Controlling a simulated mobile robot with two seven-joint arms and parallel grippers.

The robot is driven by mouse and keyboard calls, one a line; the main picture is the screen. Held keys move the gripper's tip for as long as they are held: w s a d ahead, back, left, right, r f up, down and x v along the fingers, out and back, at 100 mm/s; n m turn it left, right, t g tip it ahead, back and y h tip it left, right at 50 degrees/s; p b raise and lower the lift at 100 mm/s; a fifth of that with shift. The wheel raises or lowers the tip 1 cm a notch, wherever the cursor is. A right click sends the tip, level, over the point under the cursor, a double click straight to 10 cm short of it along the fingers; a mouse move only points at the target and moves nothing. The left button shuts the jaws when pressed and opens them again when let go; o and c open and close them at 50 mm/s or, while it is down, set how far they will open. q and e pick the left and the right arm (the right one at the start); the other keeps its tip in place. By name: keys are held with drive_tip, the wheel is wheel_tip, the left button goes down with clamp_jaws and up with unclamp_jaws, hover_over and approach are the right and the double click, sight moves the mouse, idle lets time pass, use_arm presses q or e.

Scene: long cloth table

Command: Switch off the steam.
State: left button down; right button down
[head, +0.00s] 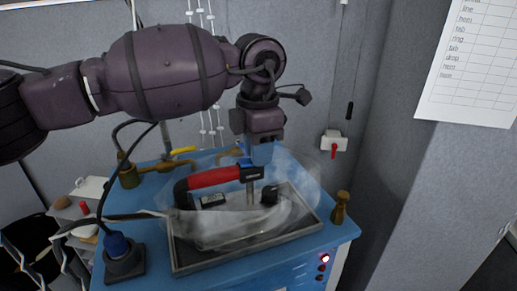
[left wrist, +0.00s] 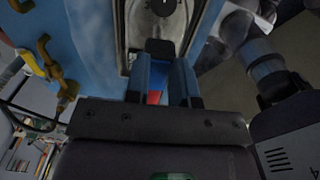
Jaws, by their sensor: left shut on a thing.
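Pale steam (head: 300,180) drifts over and around an iron-like tool with a red and black handle (head: 213,177) above a dark framed tray (head: 190,262) on the blue bench. My left gripper (head: 262,152) reaches down from above at the handle's right end. Its blue fingers are shut on the handle; in the left wrist view, a black part and some red of the handle (left wrist: 153,97) show between the fingers (left wrist: 161,80). Steam blurs the tool's lower part, so I cannot tell whether it touches the tray. A yellow valve lever (head: 183,150) sits on brass piping behind. My right gripper is not in view.
A white wall box with a red lever (head: 333,150) is on the back wall. A brass fitting (head: 340,208) stands at the right corner. A hose and cables run across the left.

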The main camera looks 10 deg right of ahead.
sight(241, 161)
use_arm(q)
drive_tip(key=shift+a+f+h+b, duration=0.1)
drive_tip(key=shift+a+h+b, duration=0.15)
drive_tip(key=shift+h+b, duration=0.75)
drive_tip(key=shift+r+h, duration=0.3)
drive_tip(key=shift+h, duration=0.2)
drive_tip(key=c, duration=1)
unclamp_jaws()
drive_tip(key=shift+o, duration=0.2)
drive_tip(key=v, duration=1.1)
drive_tip(key=shift+s, duration=0.2)
drive_tip(key=shift+s+f, duration=0.1)
